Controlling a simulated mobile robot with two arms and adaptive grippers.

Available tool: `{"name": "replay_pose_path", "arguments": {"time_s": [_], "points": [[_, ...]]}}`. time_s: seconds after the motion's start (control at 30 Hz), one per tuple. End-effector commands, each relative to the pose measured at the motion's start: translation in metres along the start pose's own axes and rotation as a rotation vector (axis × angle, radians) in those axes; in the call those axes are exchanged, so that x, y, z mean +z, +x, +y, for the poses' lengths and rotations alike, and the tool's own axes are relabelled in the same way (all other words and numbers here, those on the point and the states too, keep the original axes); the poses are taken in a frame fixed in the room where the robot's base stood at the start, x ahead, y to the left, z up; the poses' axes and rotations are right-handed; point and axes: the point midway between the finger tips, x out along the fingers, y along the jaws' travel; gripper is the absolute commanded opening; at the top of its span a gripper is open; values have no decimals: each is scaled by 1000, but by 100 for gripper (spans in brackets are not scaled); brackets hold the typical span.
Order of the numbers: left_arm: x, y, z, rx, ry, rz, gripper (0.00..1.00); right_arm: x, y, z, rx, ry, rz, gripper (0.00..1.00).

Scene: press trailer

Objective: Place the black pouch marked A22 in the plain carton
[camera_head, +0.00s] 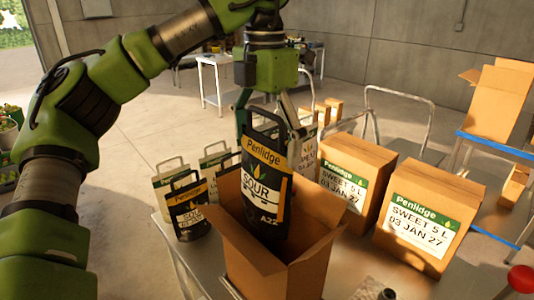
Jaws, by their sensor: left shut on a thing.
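The black pouch marked A22 (266,195) has a yellow Penlidge band and a white SOUR label. It hangs upright with its lower part inside the mouth of the plain carton (262,272). The carton is open, with its flaps spread, and stands at the front of the table. My left gripper (265,112) comes down from above and is shut on the top handle of the pouch. The carton's front wall and flaps hide the bottom of the pouch, so I cannot tell whether it touches the carton floor. My right gripper is not in view.
Another black pouch (188,208) and several pale handled pouches (168,180) stand left of the carton. Two closed Penlidge SWEET 5 L cartons (428,215) stand to the right. Metal hoop frames (398,95) rise behind them. A red knob (522,279) is at the lower right.

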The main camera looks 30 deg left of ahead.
Motion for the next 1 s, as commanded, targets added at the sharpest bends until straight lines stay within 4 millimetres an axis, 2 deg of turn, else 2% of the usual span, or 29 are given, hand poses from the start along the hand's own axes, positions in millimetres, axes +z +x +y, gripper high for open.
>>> {"name": "replay_pose_path", "arguments": {"time_s": [0.1,0.37,1.0], "points": [[0,25,0,-3,1,-1,38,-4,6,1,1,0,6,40],[0,72,0,-2,0,-3,38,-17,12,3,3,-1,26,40],[0,178,0,-2,-1,-3,38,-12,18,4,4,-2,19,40]]}}
